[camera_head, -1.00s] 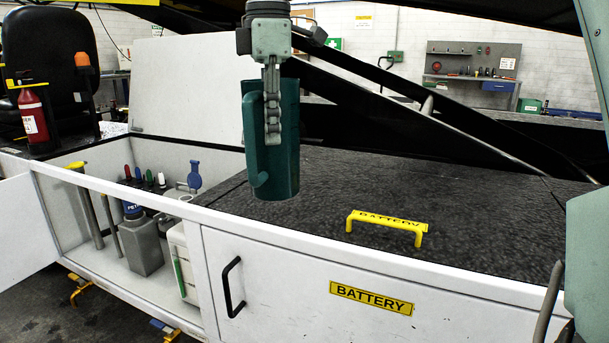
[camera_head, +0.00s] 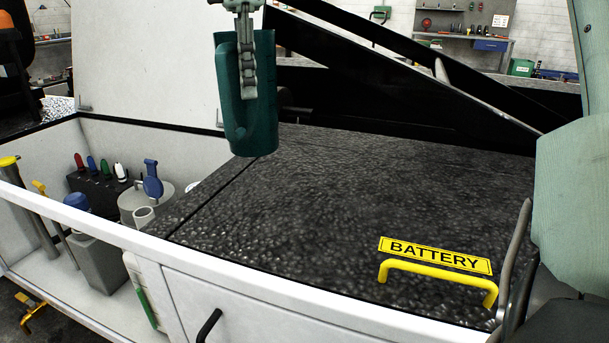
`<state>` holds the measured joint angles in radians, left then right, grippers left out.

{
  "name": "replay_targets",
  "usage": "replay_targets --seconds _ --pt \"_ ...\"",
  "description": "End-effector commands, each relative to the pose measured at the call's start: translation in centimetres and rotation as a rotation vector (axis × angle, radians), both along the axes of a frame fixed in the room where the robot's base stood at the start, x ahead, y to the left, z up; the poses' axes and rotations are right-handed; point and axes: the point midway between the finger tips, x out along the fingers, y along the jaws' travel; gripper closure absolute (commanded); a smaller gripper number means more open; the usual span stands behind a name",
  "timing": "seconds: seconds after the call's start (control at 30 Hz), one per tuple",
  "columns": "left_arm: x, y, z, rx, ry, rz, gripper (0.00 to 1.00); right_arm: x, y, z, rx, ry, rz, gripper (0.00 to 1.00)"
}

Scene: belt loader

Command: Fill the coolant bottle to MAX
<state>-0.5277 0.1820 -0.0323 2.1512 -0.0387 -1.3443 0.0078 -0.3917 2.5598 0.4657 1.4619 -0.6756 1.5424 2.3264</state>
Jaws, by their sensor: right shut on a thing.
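A dark green jug (camera_head: 262,105) with a side handle hangs upright in the air over the left end of the black deck. My right gripper (camera_head: 248,85) is shut on the jug's handle side, with its fingers pointing down. The jug's inside cannot be seen. A white container with a green strip (camera_head: 145,292), apparently the coolant bottle, stands in the open bay at lower left, partly hidden by the front rail. An open neck (camera_head: 145,214) and an upright blue part (camera_head: 152,180) show above it. Its level and MAX mark cannot be read. My left gripper is not in view.
A grey bottle with a blue cap (camera_head: 98,260) and a rack of coloured handles (camera_head: 97,183) share the bay. A white front rail (camera_head: 110,235) crosses before them. The black deck (camera_head: 300,210) is clear except for a yellow handle (camera_head: 440,275) by a BATTERY label.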

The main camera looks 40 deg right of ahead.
Motion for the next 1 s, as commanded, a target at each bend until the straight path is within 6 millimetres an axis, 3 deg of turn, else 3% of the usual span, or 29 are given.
replay_targets --seconds 0.57,1.0 --pt "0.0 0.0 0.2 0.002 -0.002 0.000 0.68 -0.3 -0.8 -0.4 -0.001 -0.003 0.000 1.00" --pt "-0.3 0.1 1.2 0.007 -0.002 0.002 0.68 -3.8 -8.9 -5.8 0.005 -0.003 -0.001 1.00"
